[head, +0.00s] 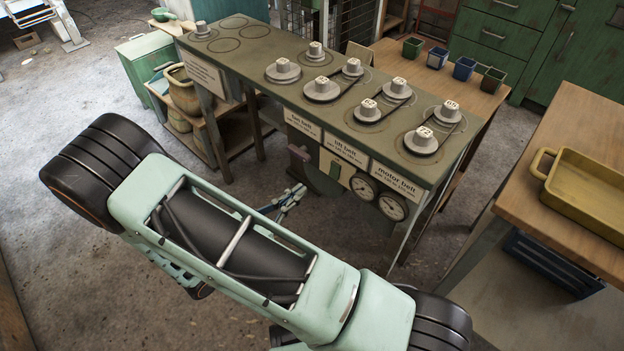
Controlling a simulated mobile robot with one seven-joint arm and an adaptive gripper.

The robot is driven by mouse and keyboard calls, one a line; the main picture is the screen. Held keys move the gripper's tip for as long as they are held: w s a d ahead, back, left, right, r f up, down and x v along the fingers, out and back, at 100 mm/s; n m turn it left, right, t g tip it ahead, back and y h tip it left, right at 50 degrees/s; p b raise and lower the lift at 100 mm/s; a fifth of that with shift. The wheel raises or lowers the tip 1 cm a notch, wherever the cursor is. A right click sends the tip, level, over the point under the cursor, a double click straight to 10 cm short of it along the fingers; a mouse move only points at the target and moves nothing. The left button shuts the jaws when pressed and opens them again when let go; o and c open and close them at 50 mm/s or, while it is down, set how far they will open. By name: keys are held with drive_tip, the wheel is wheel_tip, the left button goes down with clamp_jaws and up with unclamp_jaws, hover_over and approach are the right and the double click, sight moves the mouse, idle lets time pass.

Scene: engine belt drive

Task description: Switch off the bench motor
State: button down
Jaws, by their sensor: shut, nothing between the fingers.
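The bench (270,60) stands in the middle of the head view, with grey pulleys and dark belts on its top. Signs for the fan belt (304,124), lift belt (345,150) and motor belt (397,182) line its front edge. Below them is a cream plate with a small green lever (335,170), and a dark knobbed handle (299,153) to its left. Which one is the motor switch, I cannot tell. My gripper (299,191) is shut and empty, low in front of the bench, left of and below the lever. My arm hides the floor nearer me.
Two round gauges, one (364,187) beside the other (392,206), sit right of the lever. A wooden table with a yellow tray (585,190) stands at right. Shelves with clay pots (184,90) are at left. Bare floor (60,90) lies left.

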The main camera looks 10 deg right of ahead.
drive_tip(key=shift+v, duration=1.6)
drive_tip(key=shift+r, duration=0.15)
